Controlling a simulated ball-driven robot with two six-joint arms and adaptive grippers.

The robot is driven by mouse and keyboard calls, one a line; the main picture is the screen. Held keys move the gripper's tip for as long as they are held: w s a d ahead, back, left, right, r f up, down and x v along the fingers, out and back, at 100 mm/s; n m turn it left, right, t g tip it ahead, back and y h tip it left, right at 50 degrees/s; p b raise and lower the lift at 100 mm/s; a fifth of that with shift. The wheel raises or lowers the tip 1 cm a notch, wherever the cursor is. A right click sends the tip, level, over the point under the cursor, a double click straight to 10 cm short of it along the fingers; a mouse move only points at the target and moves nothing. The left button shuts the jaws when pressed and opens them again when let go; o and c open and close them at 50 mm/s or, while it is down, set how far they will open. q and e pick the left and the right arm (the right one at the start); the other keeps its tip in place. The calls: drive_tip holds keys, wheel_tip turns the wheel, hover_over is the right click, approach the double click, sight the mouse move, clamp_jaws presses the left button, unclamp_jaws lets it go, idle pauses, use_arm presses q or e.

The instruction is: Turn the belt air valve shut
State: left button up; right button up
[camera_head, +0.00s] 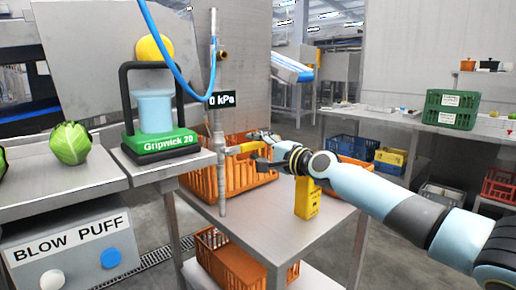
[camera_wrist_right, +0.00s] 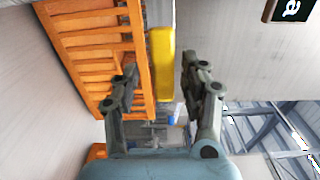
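The belt air valve has a yellow lever (camera_head: 246,147) that sticks out sideways from a vertical metal pipe (camera_head: 220,165). The lever lies about level, across the pipe. My right gripper (camera_head: 262,144) is at the lever's outer end. In the right wrist view a yellow bar (camera_wrist_right: 162,65), which looks like the lever, lies between the two dark fingers (camera_wrist_right: 158,85). The fingers are apart, with a gap on the left side; contact on the right side is unclear. A black display (camera_head: 222,99) on the pipe reads "0 kPa". My left gripper is not in view.
An orange crate (camera_head: 205,184) stands behind the pipe on the steel table (camera_head: 275,222). A yellow container (camera_head: 306,200) stands below my right forearm. A green "Gripwick 20" unit (camera_head: 160,142) with a blue hose (camera_head: 172,62) is left of the pipe. A cabbage (camera_head: 70,144) sits farther left.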

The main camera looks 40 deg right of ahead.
drive_tip(key=shift+r, duration=0.1)
wheel_tip(320, 180, up, 10)
idle(0.6)
drive_tip(key=s+d+p, duration=0.1)
drive_tip(key=s+p, duration=1.1)
drive_tip(key=p, duration=0.4)
drive_tip(key=shift+s, duration=0.2)
idle(0.8)
drive_tip(key=shift+c, duration=0.4)
